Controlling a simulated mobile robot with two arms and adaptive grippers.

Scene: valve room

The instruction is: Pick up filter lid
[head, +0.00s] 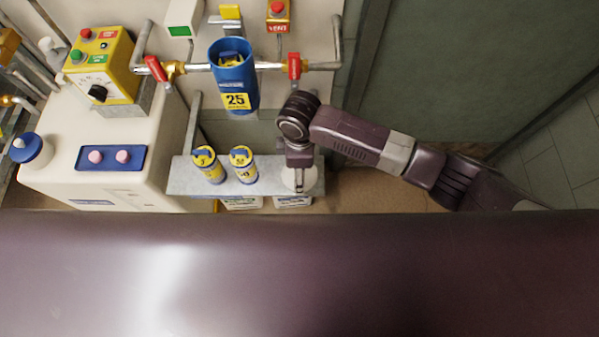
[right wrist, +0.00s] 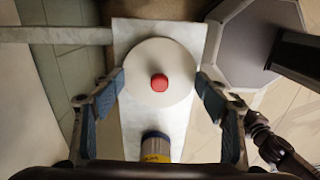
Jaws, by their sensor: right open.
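The filter lid (right wrist: 158,82), a white disc with a red knob in its middle, lies on a narrow grey shelf (right wrist: 135,35) in the right wrist view. In the head view the lid (head: 312,180) shows at the shelf's right end, partly covered by my right gripper (head: 299,190). My right gripper (right wrist: 160,90) is open above the lid, one finger to each side of it and the knob centred between them. I see no contact with the knob. My left gripper is not in view.
Two blue and yellow filter cartridges (head: 208,165) (head: 243,164) stand on the shelf left of the lid. A blue housing marked 25 (head: 233,80) is open on the pipe above, between red valve handles (head: 294,68) (head: 156,69). A white cabinet (head: 60,150) stands left.

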